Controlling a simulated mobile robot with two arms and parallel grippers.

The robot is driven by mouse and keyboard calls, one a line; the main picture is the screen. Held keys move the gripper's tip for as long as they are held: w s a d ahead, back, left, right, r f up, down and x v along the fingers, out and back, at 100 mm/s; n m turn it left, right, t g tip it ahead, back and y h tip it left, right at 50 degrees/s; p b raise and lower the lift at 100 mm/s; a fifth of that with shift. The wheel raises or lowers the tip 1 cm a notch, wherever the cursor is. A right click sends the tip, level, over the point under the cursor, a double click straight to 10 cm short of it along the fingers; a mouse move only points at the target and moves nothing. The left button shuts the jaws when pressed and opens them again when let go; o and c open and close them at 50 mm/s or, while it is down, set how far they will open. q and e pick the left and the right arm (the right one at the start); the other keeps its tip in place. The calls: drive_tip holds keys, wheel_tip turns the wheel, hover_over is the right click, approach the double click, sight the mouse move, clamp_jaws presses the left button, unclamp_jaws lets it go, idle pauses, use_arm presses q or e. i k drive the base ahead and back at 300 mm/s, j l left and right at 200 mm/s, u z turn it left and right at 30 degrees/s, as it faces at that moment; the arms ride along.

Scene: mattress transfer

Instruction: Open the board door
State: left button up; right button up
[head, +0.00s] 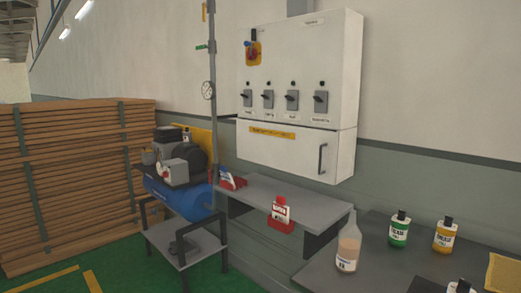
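A white electrical board (290,90) is mounted on the wall, right of the middle in the head view. Its upper part carries several black switches and a red and yellow rotary switch (254,52). Below is a board door (285,149) with a yellow label near its upper edge and a vertical handle (322,159) near its right edge. This lower door looks shut. Neither of my grippers shows in the head view.
A grey shelf (262,190) with a red-and-white bottle (281,209) stands below the board. A dark table (405,268) with several bottles is at the lower right. A blue compressor (180,195) and stacked boards (75,190) are on the left. Some green floor is clear.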

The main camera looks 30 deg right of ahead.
sight(312, 154)
drive_tip(key=i+l+z, duration=0.2)
drive_tip(key=z, duration=0.2)
drive_tip(key=i+l+z, duration=0.15)
drive_tip(key=z, duration=0.25)
drive_tip(key=i+z, duration=0.25)
drive_tip(key=z, duration=0.2)
